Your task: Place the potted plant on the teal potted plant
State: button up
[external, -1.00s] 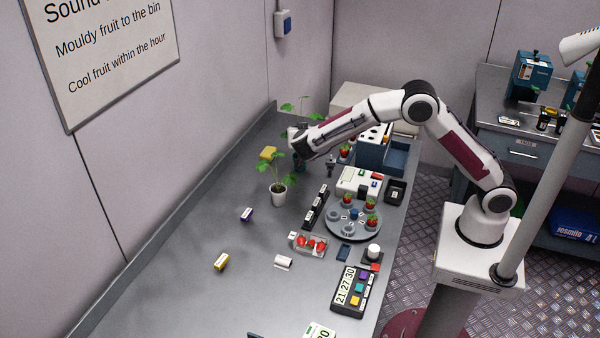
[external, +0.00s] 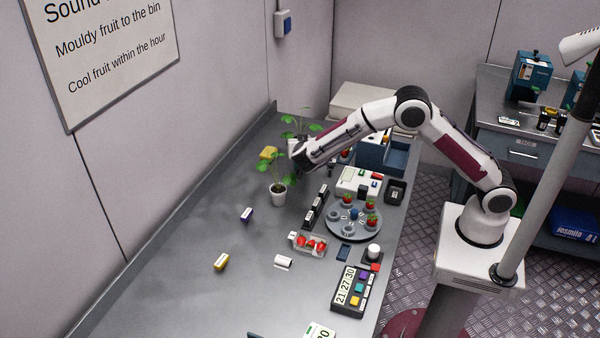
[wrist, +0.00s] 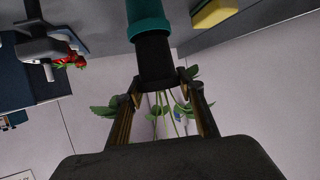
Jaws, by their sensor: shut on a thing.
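A green plant in a white pot (external: 278,196) stands upright on the grey bench, just left of and below my gripper in the external view. The pot's base is out of frame there. In the external view my gripper and the white-potted plant's leaves hide the teal pot, so I cannot tell whether the two touch.
A yellow block (external: 268,153) lies close left of my gripper. A black rack (external: 314,207), a round turntable (external: 354,235) with strawberries and a punnet (external: 308,248) of strawberries stand to the right. The left side of the bench is mostly clear.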

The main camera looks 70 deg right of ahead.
dwell(0.3)
jog(key=o, duration=1.1)
jog(key=shift+f, duration=0.1)
jog(key=shift+o, duration=0.2)
jog(key=shift+v, duration=0.95)
jog(key=v, duration=1)
jog(key=shift+r, duration=0.2)
